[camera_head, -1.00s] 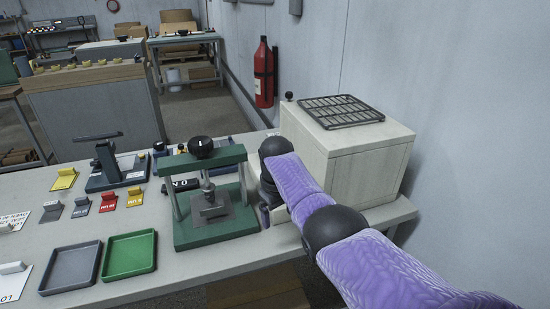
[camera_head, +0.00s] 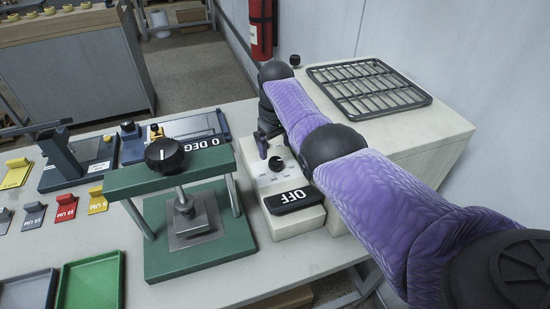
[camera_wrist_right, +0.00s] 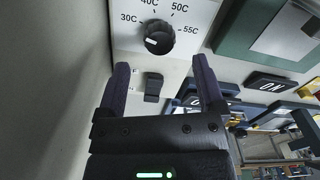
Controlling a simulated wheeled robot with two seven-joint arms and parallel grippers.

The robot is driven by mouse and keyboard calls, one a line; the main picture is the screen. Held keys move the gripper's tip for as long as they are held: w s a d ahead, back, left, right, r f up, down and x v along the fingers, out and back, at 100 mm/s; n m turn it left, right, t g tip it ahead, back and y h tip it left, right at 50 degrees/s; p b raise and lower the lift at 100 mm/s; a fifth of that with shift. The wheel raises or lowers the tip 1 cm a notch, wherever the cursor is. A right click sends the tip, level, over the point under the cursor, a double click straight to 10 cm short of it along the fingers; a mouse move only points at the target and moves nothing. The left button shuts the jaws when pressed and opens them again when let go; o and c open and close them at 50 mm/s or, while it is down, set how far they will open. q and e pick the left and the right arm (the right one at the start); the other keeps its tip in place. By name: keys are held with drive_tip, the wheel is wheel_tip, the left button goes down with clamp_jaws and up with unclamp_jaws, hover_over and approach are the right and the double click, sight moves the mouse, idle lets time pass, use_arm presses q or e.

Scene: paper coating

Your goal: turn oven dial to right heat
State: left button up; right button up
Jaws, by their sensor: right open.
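The oven is a cream box (camera_head: 405,135) at the right of the bench, with a control panel on its near-left side. Its black dial (camera_head: 276,163) sits on the panel; in the right wrist view the dial (camera_wrist_right: 159,39) shows a white mark, with 30C, 40C, 50C and 55C printed around it. The mark lies at the dial's left part; its exact setting is hard to tell. A black OFF plate (camera_head: 294,200) is in front of the dial. My right gripper (camera_wrist_right: 158,66) is open and empty, its fingers apart on either side below the dial, not touching it. My left gripper is out of view.
A green press (camera_head: 195,235) with a black knob stands just left of the panel. A wire rack (camera_head: 368,88) lies on the oven. A green tray (camera_head: 92,283) and several coloured tags are at the left. A wall and fire extinguisher (camera_head: 261,30) are behind.

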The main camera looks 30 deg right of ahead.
sight(276, 161)
wheel_tip(276, 161, down, 4)
drive_tip(key=shift+f+b, duration=0.2)
drive_tip(key=shift+b, duration=0.6)
drive_tip(key=shift+f, duration=0.4)
drive_tip(key=shift+c, duration=0.5)
clamp_jaws()
